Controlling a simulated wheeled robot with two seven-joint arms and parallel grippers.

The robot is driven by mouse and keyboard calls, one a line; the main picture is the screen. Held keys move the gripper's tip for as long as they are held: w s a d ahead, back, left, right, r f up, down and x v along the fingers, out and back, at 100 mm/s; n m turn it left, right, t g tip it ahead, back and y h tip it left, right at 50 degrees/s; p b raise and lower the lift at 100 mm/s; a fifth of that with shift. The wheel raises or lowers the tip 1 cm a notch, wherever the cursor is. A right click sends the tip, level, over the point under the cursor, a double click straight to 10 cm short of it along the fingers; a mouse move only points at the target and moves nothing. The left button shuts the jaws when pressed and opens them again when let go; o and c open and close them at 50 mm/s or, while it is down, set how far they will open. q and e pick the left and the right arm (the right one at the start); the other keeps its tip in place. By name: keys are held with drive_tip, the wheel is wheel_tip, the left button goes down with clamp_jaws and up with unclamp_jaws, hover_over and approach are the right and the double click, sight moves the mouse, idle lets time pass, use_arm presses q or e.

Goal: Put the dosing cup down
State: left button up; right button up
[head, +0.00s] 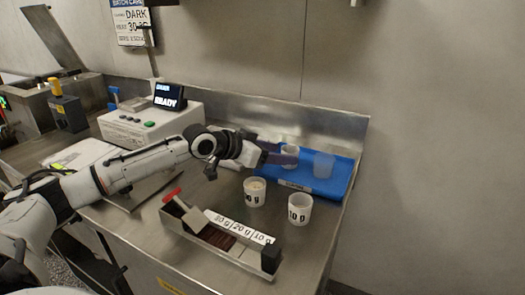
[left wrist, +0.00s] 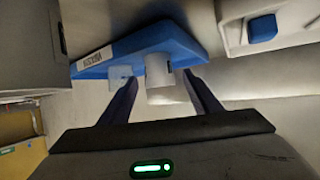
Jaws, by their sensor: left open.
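A small whitish cup (head: 290,150) stands on the blue mat (head: 322,190) at the back right. It also shows in the left wrist view (left wrist: 158,70), between and beyond my finger tips. My left gripper (head: 275,157) is open at this cup, and its fingers partly hide it in the head view. I cannot tell whether a finger touches it. A second, translucent cup (head: 323,165) stands on the mat to the right, and shows in the left wrist view (left wrist: 119,76). My right gripper is not in view.
Two labelled white cups, one filled (head: 254,192) and one marked 10 g (head: 299,208), stand in front of the mat. A rack with weight labels (head: 230,243) is nearer. A control box with a display (head: 150,122) stands behind my left arm.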

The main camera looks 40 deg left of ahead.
use_arm(q)
drive_tip(key=v, duration=0.6)
drive_tip(key=shift+s+a, duration=0.1)
drive_tip(key=shift+a, duration=0.05)
drive_tip(key=shift+s+r, duration=0.4)
drive_tip(key=shift+s, duration=0.15)
